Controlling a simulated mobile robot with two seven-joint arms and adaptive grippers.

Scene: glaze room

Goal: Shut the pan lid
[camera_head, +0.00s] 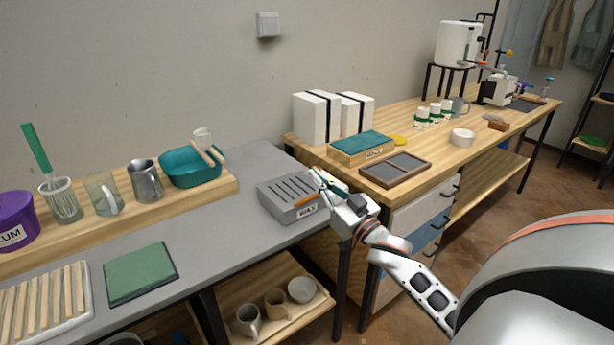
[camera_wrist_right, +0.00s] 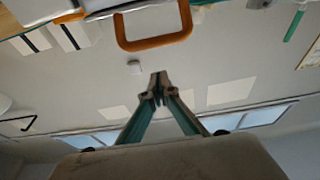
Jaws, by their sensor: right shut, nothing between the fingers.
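The grey pan (camera_head: 285,213) with a WAX label stands at the right end of the grey bench. Its top is ribbed, with an orange handle (camera_head: 304,203) near the front edge; I cannot tell whether the lid is fully shut. My right gripper (camera_head: 316,177) is at the pan's right side, its teal fingers shut and empty. In the right wrist view the picture is upside down: the shut fingertips (camera_wrist_right: 158,82) point toward the orange handle loop (camera_wrist_right: 155,43), with a visible gap in the picture. My left gripper is not in view.
A teal basin (camera_head: 190,170) and several mugs stand on the shelf to the left. The grey bench (camera_head: 220,240) is clear between the green mat (camera_head: 140,272) and the pan.

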